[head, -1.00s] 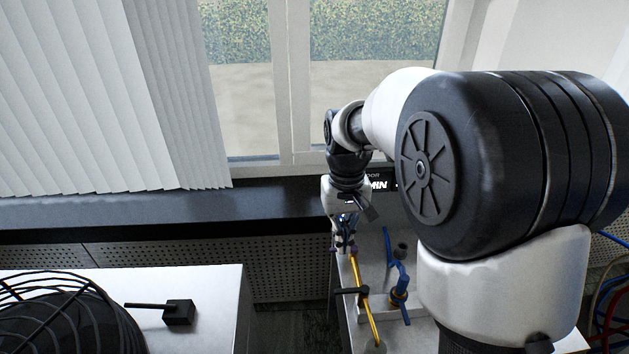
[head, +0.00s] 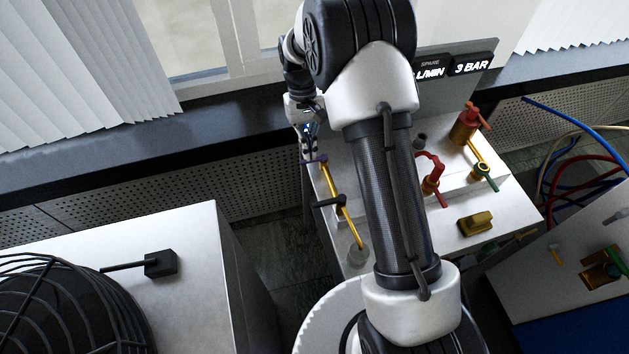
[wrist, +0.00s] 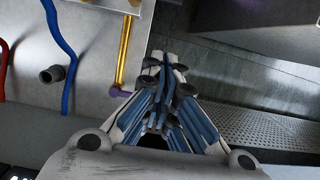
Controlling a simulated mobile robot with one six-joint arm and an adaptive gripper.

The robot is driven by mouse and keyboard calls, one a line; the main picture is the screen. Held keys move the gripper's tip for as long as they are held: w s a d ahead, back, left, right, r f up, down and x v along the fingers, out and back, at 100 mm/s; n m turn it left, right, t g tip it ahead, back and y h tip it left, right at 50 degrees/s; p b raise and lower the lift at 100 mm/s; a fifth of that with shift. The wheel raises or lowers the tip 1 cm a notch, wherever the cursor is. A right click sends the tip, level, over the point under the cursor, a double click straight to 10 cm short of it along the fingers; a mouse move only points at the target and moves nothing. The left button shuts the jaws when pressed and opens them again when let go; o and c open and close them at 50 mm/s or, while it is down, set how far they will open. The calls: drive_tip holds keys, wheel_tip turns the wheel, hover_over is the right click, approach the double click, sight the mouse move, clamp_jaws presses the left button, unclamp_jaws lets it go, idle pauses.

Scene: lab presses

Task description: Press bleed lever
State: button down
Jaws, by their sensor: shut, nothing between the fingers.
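My gripper (head: 309,143) is shut and empty at the left rear edge of the pale bench panel. In the wrist view its closed fingers (wrist: 165,62) point toward the floor gap beside the panel. A yellow rod (head: 342,211) with a purple end (head: 315,160) runs along the panel's left side, and a black handle (head: 328,202) crosses it. The rod (wrist: 124,48) and purple end (wrist: 122,92) lie just left of the fingers in the wrist view; I cannot tell whether they touch. No label shows which part is the bleed lever. My arm hides the panel's middle.
Red bent pipe (head: 431,165), red valve (head: 464,127), green handle (head: 484,170) and yellow block (head: 475,222) stand on the right of the panel. Blue pipe (wrist: 67,50) and grey stub (wrist: 52,74) are nearby. A white cabinet (head: 190,235) stands left across a floor gap.

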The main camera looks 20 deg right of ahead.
sight(329, 202)
drive_tip(key=s+f+b, duration=0.3)
drive_tip(key=s+f, duration=0.3)
drive_tip(key=f, duration=0.3)
drive_tip(key=shift+s+f, duration=0.2)
drive_tip(key=shift+f, duration=0.1)
